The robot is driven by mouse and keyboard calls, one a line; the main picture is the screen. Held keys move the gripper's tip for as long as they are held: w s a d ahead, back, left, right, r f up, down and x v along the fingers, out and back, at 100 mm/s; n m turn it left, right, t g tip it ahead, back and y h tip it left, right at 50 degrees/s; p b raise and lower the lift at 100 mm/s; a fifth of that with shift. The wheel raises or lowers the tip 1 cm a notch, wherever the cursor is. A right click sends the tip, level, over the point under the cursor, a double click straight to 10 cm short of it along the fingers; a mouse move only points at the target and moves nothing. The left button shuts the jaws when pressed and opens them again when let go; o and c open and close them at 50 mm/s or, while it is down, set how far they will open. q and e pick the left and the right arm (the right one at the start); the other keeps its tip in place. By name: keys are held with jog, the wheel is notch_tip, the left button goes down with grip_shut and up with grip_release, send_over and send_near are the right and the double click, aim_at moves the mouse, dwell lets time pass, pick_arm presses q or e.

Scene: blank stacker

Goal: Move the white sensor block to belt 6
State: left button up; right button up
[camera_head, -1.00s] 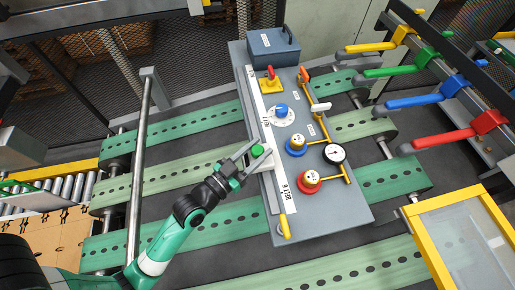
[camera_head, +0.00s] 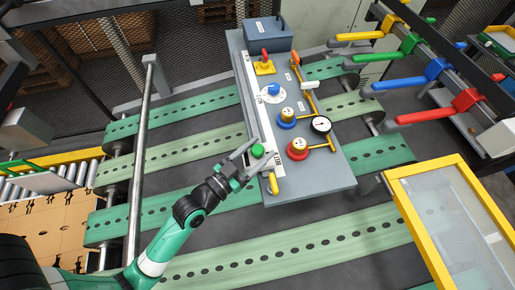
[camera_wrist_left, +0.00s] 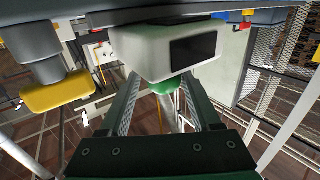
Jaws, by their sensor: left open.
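The white sensor block (camera_head: 251,159) has a green knob (camera_head: 257,151) and sits at the left edge of the grey console (camera_head: 325,178), near the lower end of its white labelled strip (camera_head: 262,112). In the left wrist view the white block (camera_wrist_left: 140,50) shows a dark window on one face, with the green knob (camera_wrist_left: 163,86) below it. My left gripper (camera_head: 262,152) is open, with its fingers on either side of the knob. In the wrist view my fingertips (camera_wrist_left: 160,78) look apart from it; contact cannot be told. Fine lettering near the block is partly hidden.
Coloured knobs and a gauge (camera_head: 321,125) stand on the console. Green belts (camera_head: 300,240) run underneath. A metal post (camera_head: 140,150) stands left.

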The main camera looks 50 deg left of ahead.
pick_arm(q)
jog(key=shift+o, duration=0.6)
jog(key=shift+a+f, duration=0.1)
jog(key=shift+s+f, duration=0.1)
jog(key=shift+s, duration=0.4)
jog(key=s+d+b, duration=0.1)
jog(key=s+b, duration=0.2)
jog(key=s, duration=0.7)
jog(key=shift+s+d+b, duration=0.15)
jog(key=shift+s+b, duration=0.15)
jog(key=shift+b, duration=0.1)
